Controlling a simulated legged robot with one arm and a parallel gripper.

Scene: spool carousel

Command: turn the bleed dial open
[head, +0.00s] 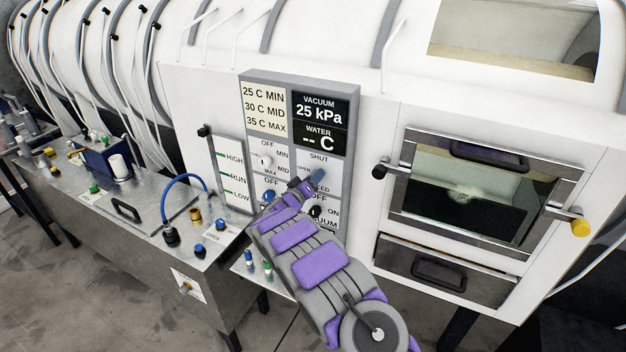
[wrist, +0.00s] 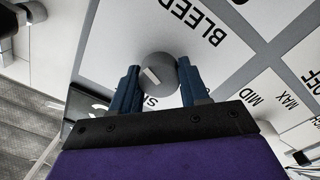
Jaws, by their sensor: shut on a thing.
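The bleed dial (wrist: 166,82) is a round grey knob with a pale mark on its face, on the white control panel (head: 243,115). My gripper (wrist: 158,66) is shut on it, with one dark blue finger on each side of the knob. The BLEED lettering shows beyond the dial in the wrist view, and part of the SHUT label shows by the fingers. In the head view my gripper (head: 313,181) reaches the panel below the SHUT label and hides most of the dial. The exact setting of the dial cannot be told.
A white knob (head: 265,161) sits left of my gripper, and a black VACUUM knob (head: 316,212) sits just below it. The display reads 25 kPa. A windowed door (head: 403,195) stands to the right. A metal bench (head: 120,215) with fittings stands to the left.

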